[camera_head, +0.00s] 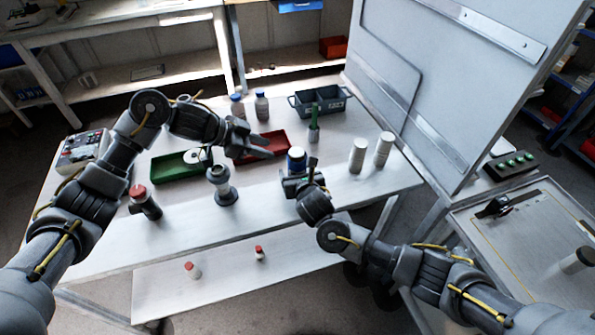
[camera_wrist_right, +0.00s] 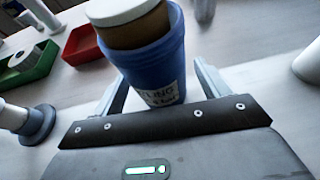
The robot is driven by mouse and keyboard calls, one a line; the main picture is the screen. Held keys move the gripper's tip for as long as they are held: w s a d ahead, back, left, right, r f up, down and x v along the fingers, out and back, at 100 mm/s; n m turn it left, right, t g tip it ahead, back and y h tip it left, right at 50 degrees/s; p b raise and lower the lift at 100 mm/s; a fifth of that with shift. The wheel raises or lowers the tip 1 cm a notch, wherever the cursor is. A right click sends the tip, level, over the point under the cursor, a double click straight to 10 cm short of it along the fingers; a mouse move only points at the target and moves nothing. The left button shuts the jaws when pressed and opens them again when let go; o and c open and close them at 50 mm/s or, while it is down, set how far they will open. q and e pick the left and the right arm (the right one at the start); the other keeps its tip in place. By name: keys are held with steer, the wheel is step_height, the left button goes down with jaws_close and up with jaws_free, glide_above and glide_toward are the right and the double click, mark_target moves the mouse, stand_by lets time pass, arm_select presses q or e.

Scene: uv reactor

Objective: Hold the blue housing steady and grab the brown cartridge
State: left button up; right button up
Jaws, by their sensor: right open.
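The blue housing (camera_head: 297,155) stands upright on the white table in the head view. In the right wrist view the blue housing (camera_wrist_right: 155,65) has a white label low on its side. The brown cartridge (camera_wrist_right: 136,27), with a white cap, sticks up out of the housing's top. My right gripper (camera_wrist_right: 162,82) is open, with one finger on either side of the housing; I cannot tell if they touch it. My left gripper (camera_head: 268,148) is over the red tray, left of the housing and apart from it. Its finger gap is unclear.
A red tray (camera_head: 283,138) and a green tray (camera_head: 168,172) lie left of the housing. A grey stand (camera_head: 224,188) is at front left. A dark crate (camera_head: 330,103) is behind. A tall white panel (camera_head: 440,80) bounds the right.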

steer(key=shift+w+a+f, duration=0.1)
steer(key=shift+w+f, duration=0.1)
steer(key=shift+w, duration=0.25)
